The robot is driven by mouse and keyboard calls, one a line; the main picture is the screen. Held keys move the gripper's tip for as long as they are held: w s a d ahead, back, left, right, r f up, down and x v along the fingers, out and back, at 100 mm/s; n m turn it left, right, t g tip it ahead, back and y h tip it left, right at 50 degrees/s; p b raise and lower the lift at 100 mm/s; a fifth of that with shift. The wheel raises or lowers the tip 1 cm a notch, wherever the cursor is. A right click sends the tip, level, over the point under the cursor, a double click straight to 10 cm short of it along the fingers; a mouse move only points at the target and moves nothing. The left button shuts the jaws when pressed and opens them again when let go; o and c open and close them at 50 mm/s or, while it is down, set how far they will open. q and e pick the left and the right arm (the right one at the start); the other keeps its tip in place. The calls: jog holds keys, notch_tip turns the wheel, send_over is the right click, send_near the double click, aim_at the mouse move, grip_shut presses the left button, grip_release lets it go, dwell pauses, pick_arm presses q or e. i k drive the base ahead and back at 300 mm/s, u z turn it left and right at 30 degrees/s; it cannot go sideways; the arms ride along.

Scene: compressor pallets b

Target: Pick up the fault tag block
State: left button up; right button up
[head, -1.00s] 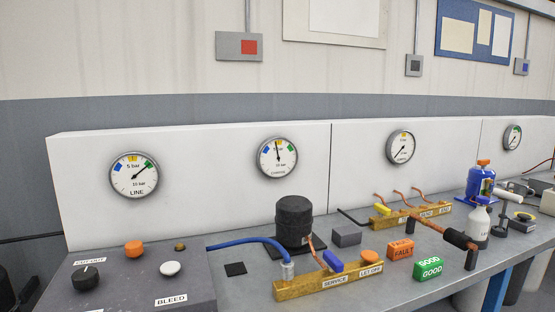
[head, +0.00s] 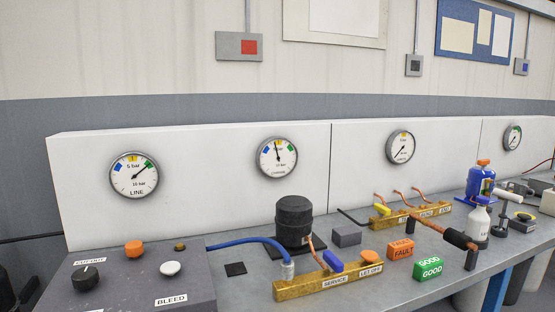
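The fault tag block is an orange block (head: 401,250) marked FAULT on its front face. It stands on the grey bench in the right half of the head view, just behind and left of a green block (head: 428,268) marked GOOD. The orange block's front and top are unobstructed. Neither of my grippers shows in the head view.
A brass manifold (head: 310,288) with a blue lever and blue hose lies left of the block. A grey block (head: 347,236) and black compressor (head: 294,221) stand behind. A copper pipe with black sleeve (head: 458,239) is to the right. A control box (head: 130,290) is at left.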

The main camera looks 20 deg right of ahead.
aim_at(400, 249)
jog(key=z, duration=2.5)
jog(key=i, duration=1.9)
jog(key=u, duration=3.1)
